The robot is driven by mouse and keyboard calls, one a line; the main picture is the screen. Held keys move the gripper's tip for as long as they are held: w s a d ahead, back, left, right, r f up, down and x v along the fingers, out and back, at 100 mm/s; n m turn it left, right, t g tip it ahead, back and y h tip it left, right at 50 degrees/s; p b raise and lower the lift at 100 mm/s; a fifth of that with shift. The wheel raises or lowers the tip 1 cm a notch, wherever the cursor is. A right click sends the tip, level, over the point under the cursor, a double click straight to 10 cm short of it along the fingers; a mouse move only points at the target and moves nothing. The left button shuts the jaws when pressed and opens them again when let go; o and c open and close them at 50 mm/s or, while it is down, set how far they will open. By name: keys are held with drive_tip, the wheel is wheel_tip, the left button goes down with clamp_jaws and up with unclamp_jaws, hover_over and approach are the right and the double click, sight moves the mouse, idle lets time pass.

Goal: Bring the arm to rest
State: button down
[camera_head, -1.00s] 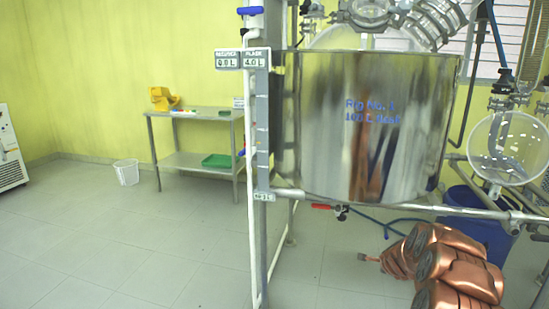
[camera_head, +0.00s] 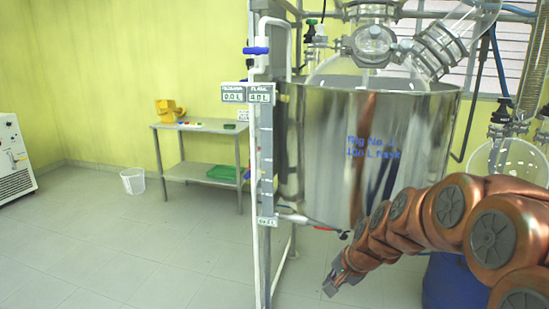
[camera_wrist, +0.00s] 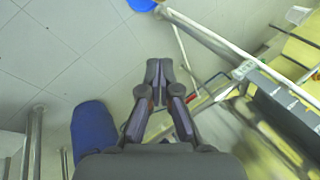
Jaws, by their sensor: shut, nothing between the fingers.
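My gripper (camera_head: 338,280) hangs at the end of my copper-coloured arm, in front of and below the steel vessel in the head view. In the wrist view my gripper (camera_wrist: 158,68) shows its two dark fingers together at the tips, with nothing between them. The fingers point down towards the tiled floor. My arm reaches in from the right edge of the head view and covers the lower right part of the vessel.
The steel vessel (camera_head: 320,150) hangs in a metal frame (camera_head: 264,200) with glass flasks above. A blue bin (camera_head: 455,285) stands under my arm. A metal table (camera_head: 210,130), a white bin (camera_head: 132,181) and a white cabinet (camera_head: 14,160) stand back left. The left floor is clear.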

drive_tip(key=s+d+r+n+g+h+p, duration=0.1)
drive_tip(key=s+r+n+g+p, duration=0.1)
drive_tip(key=s, duration=1)
drive_tip(key=s+d+r+n+g+h+p, duration=0.1)
drive_tip(key=s+r+p, duration=0.4)
drive_tip(key=s, duration=0.7)
drive_tip(key=s+d+r+n+g+h+p, duration=0.1)
drive_tip(key=s+r+n+g+p, duration=0.2)
drive_tip(key=s, duration=0.9)
wheel_tip(320, 180, up, 4)
drive_tip(key=shift+d+f+n, duration=0.15)
drive_tip(key=shift+d+n, duration=0.25)
drive_tip(key=shift+n, duration=0.6)
